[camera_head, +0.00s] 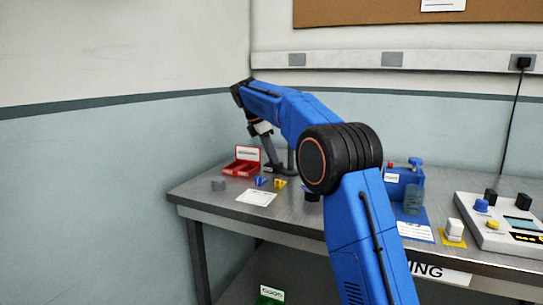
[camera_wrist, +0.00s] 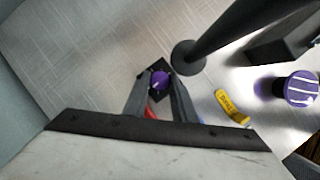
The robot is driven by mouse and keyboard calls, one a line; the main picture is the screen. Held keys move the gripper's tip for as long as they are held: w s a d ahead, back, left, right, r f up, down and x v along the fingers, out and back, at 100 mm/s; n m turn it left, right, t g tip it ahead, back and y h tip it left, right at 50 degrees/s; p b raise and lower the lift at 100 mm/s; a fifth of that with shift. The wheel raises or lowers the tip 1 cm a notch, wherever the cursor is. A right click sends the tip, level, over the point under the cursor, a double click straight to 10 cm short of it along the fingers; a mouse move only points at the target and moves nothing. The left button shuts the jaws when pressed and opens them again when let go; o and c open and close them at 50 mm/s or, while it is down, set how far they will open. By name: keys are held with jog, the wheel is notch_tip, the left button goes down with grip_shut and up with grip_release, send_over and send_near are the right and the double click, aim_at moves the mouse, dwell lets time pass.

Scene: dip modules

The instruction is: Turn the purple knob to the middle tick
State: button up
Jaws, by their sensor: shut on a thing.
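My gripper (camera_wrist: 160,88) shows in the wrist view with both fingers closed around a small purple knob (camera_wrist: 160,78). The knob sits over a dark square base (camera_wrist: 154,91), partly hidden by the fingers. No ticks can be made out around it. In the head view my gripper (camera_head: 272,165) reaches down at the far left part of the table, beside a red open box. The knob cannot be made out there.
A dark post (camera_wrist: 215,35) stands close beside the gripper. A yellow piece (camera_wrist: 232,108) and a round purple-topped object with white stripes (camera_wrist: 301,88) lie to the right. The red box (camera_head: 240,168), white card (camera_head: 257,198), blue device (camera_head: 402,185) and control panel (camera_head: 500,238) share the table.

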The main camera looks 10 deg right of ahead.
jog(key=shift+w+m+g, duration=0.15)
jog(key=shift+m+g, duration=0.35)
jog(key=shift+m, duration=0.75)
jog(key=shift+w+m+g, duration=0.1)
jog(key=shift+m+g, duration=0.4)
jog(key=shift+m, duration=0.75)
jog(key=o, duration=1)
jog(key=shift+a, duration=0.1)
jog(key=shift+o, duration=0.2)
jog(key=shift+r, duration=0.1)
